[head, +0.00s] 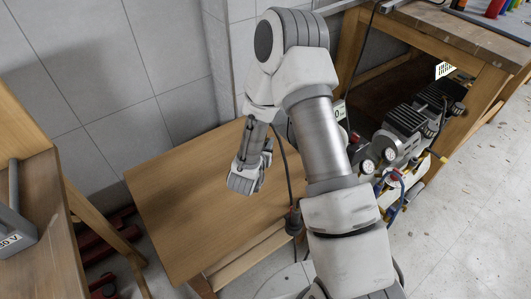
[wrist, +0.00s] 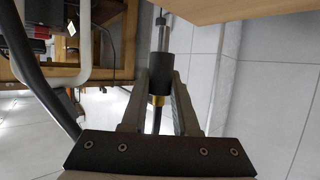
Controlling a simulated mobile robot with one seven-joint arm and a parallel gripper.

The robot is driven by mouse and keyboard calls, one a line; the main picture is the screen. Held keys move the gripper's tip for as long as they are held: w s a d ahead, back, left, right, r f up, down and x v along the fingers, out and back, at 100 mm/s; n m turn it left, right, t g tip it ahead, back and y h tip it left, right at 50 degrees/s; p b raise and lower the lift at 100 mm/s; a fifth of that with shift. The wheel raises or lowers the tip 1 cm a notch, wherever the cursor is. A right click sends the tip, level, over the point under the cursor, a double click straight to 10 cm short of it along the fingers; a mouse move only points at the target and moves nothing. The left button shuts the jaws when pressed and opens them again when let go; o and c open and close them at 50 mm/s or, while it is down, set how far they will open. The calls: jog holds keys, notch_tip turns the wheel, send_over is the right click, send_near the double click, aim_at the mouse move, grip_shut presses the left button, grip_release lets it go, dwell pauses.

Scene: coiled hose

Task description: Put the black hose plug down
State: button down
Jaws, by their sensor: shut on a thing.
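The black hose plug (wrist: 161,70) shows in the wrist view as a dark cylinder with a silver metal end and a brass-coloured ring. It sits between the two grey fingers of my gripper (wrist: 158,88), which is shut on it. A dark hose (wrist: 157,120) runs from the brass ring towards the gripper's base. In the head view my wrist is over the low wooden table, but I cannot make out the plug between the fingers there. A wooden surface (wrist: 225,9) is close to the silver end in the wrist view; I cannot tell whether they touch.
The low wooden table (head: 180,220) has a bare top in the head view. Another wooden bench (head: 35,230) with a grey tool is at the left. A tiled wall (head: 100,60) is behind.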

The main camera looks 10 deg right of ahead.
jog(key=shift+s+a+f+m+g+h+b, duration=0.1)
jog(key=shift+s+f+m+g+h+b, duration=0.2)
jog(key=shift+f+b, duration=1)
jog(key=shift+s+d+f+m+g+h+b, duration=0.15)
jog(key=shift+s+f+m+h+b, duration=0.35)
jog(key=shift+f, duration=1.6)
jog(key=shift+s+a+f+m+g+h+b, duration=0.15)
jog(key=shift+s+f+m+g+h+b, duration=0.15)
jog(key=shift+f+b, duration=1.05)
jog(key=shift+f, duration=0.95)
jog(key=c, duration=0.6)
grip_release()
jog(key=p+v, duration=0.4)
jog(key=v, duration=1.3)
jog(key=shift+s, duration=0.25)
jog(key=shift+a, duration=0.1)
